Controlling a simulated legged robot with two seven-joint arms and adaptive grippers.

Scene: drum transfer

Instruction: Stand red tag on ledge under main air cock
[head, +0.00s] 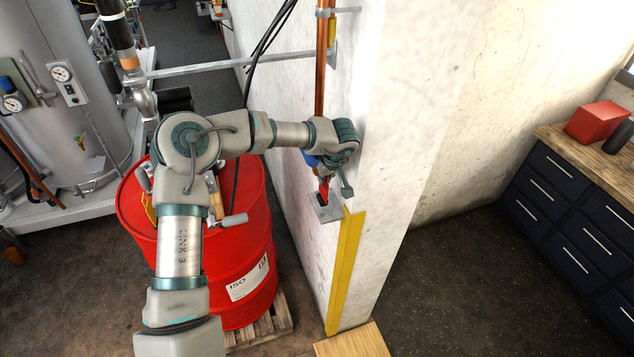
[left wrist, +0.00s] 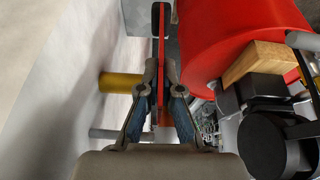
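The red tag (left wrist: 161,62) is a thin red plate, seen edge-on between the fingers of my left gripper (left wrist: 160,72) in the left wrist view. The fingers close on it from both sides. In the head view my left gripper (head: 326,174) points down beside the wall, and the red tag (head: 324,191) shows below it. The small grey ledge (head: 329,214) juts from the wall right under the tag. I cannot tell whether the tag touches it. A blue part (head: 311,160), perhaps the main air cock, is mostly hidden behind my wrist. My right gripper is not in view.
A red drum (head: 245,275) on a wooden pallet (head: 272,325) stands left of the wall, partly behind my left arm. A copper pipe (head: 321,70) runs down the wall. A yellow strip (head: 345,270) marks the wall edge. Dark drawers (head: 570,200) stand at the right.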

